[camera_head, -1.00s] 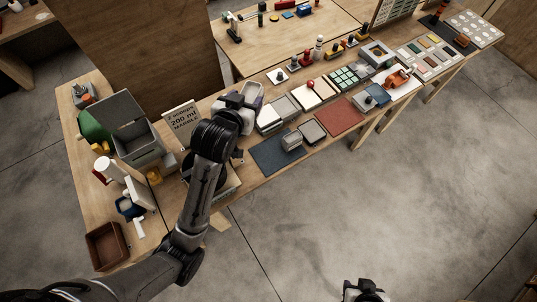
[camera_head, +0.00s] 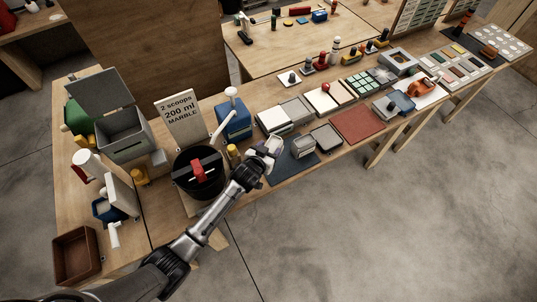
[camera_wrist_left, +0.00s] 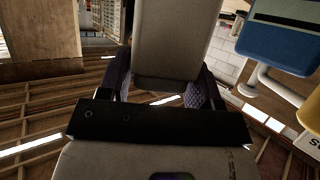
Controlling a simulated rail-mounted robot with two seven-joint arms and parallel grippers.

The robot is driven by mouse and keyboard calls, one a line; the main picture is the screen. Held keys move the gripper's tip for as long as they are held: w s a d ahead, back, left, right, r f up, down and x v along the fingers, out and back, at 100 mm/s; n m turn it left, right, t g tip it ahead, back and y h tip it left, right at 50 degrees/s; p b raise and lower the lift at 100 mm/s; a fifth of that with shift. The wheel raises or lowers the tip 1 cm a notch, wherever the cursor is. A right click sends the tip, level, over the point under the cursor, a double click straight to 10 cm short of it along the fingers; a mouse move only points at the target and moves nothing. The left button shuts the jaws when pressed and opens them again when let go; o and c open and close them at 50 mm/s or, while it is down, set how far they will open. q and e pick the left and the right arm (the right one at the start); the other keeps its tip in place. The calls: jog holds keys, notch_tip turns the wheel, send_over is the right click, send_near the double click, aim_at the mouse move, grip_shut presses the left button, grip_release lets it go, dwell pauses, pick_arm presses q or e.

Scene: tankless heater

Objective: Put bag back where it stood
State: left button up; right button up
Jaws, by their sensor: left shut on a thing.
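My left gripper (camera_head: 268,150) is shut on a pale grey, flat-sided thing, which I take to be the bag. It fills the upper middle of the left wrist view, where the bag (camera_wrist_left: 172,40) stands between the two purple-padded fingers (camera_wrist_left: 165,98). In the head view the gripper is over the bench's front part, right of the black pot and by the left end of the dark blue mat (camera_head: 292,168). The bag is small there and mostly merges with the gripper, so I cannot tell whether it touches the bench. My right gripper is not in view.
A black pot (camera_head: 212,186) with a red handle piece stands left of the gripper. A blue container (camera_head: 234,122) and a small yellow item (camera_head: 233,153) are close behind it. A grey block (camera_head: 303,147) and black tray (camera_head: 327,138) lie to the right. A sign (camera_head: 181,116) stands behind.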

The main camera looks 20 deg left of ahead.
pick_arm(q)
jog(key=shift+f, duration=0.25)
dwell(0.3)
jog(key=shift+p, duration=0.3)
notch_tip(320, 180, down, 6)
jog(key=b, duration=0.4)
jog(key=shift+r, duration=0.2)
jog(key=shift+f, duration=0.25)
jog(key=shift+f+b, duration=0.45)
jog(key=shift+b, duration=0.15)
